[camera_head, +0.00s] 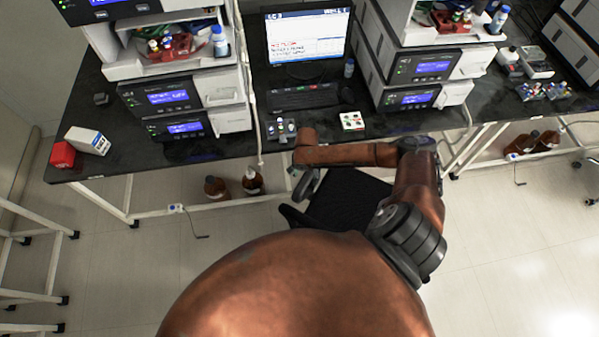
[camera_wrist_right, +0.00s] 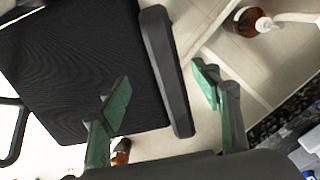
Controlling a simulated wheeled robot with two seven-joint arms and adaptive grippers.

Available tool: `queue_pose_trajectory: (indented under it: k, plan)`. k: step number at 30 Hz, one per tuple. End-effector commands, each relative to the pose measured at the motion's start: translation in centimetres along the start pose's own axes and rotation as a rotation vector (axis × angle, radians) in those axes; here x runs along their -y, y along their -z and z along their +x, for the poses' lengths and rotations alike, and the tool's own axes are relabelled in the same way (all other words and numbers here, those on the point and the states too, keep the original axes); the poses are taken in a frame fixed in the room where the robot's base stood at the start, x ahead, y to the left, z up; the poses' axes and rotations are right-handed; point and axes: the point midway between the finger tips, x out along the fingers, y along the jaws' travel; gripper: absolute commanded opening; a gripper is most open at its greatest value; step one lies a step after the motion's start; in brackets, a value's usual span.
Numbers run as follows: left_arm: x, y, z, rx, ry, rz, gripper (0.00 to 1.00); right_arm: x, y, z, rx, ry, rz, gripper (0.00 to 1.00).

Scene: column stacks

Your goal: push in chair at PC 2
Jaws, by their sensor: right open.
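A black chair with a dark fabric seat (camera_head: 345,200) stands at the front of the black lab bench, partly hidden by my right arm. In the right wrist view the seat (camera_wrist_right: 75,65) fills the left side, and a black armrest (camera_wrist_right: 168,75) runs beside it. My right gripper (camera_wrist_right: 162,90) is open, with green-padded fingers on either side of the armrest in the picture. I cannot tell whether they touch it. In the head view my right gripper (camera_head: 306,182) is at the chair's left side, just in front of the bench edge. My left gripper is out of view.
A monitor (camera_head: 308,40) and keyboard (camera_head: 303,97) sit on the bench (camera_head: 235,150) behind the chair, between instrument stacks. Brown bottles (camera_head: 252,181) stand on the floor under the bench. A white frame (camera_head: 45,270) is at lower left. Floor at right is mostly clear.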

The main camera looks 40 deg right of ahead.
Motion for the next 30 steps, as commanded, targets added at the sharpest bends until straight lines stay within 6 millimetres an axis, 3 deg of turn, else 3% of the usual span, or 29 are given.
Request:
queue_pose_trajectory:
  k: [6, 9, 21, 30]
  plan:
    - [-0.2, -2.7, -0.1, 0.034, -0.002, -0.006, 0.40, 1.1, -0.6, 0.0, 0.001, 0.003, -0.017, 0.58]
    - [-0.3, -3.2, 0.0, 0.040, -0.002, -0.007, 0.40, 1.1, -0.6, 0.5, 0.001, 0.002, -0.018, 0.58]
    - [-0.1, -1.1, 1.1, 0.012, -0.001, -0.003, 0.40, 1.0, -0.6, 6.0, 0.001, 0.002, -0.017, 0.58]
    - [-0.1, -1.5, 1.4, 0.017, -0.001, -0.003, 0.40, 1.0, -0.4, 7.8, 0.000, 0.003, -0.015, 0.58]
